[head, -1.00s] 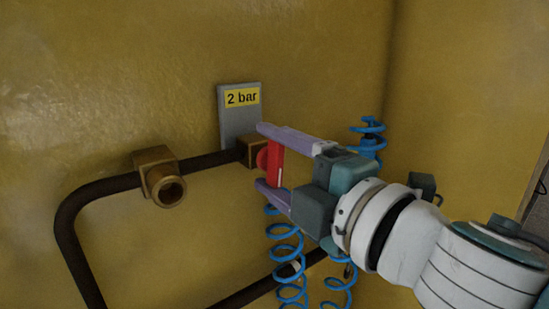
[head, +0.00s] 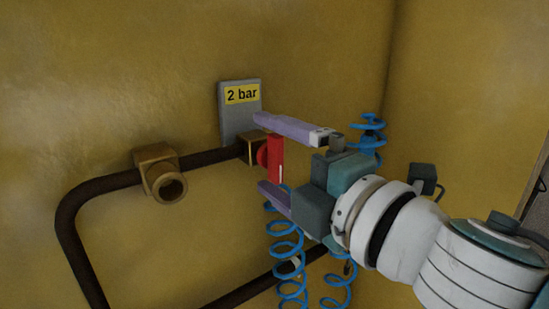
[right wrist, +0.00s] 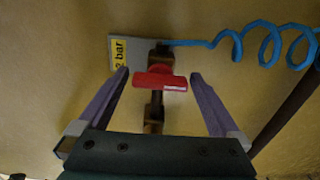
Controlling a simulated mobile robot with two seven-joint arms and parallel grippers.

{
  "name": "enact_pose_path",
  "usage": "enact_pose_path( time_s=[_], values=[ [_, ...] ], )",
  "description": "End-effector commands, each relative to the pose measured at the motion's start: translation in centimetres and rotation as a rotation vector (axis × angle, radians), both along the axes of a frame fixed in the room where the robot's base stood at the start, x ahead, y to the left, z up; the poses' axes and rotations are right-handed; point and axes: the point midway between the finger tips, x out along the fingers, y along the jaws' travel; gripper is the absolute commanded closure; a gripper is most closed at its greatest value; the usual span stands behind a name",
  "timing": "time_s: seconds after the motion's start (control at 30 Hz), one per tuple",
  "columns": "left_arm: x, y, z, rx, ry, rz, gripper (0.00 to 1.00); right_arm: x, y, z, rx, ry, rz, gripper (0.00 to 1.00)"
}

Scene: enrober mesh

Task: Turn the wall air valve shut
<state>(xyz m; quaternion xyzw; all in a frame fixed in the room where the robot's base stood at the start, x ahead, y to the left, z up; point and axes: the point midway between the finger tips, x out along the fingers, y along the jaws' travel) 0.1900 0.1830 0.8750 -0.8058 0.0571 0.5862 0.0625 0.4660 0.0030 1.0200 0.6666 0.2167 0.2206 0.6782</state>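The wall air valve has a brass body (head: 254,149) on a dark pipe and a red handle (head: 276,159). The handle stands upright in the head view, crosswise to the pipe. My right gripper (head: 261,152) is open, with one finger above the handle and one below. In the right wrist view the red handle (right wrist: 160,82) lies between the two spread fingers of my right gripper (right wrist: 160,73), with a gap on each side. The handle lies across the line of the valve and pipe there too. My left gripper is not in view.
A grey plate (head: 228,122) with a yellow "2 bar" label (head: 242,94) is behind the valve. A brass outlet (head: 160,173) sits on the dark pipe (head: 72,235) to the left. Blue coiled hoses (head: 286,249) hang below and right of the valve, near my gripper.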

Motion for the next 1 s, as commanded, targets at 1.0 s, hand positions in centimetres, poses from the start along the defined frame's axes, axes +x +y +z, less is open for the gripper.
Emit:
enact_pose_path(
  time_s=[1.0],
  values=[
    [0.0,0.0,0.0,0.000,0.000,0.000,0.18,-8.1,-5.8,0.0,0.000,0.000,0.000,0.00]
  ],
)
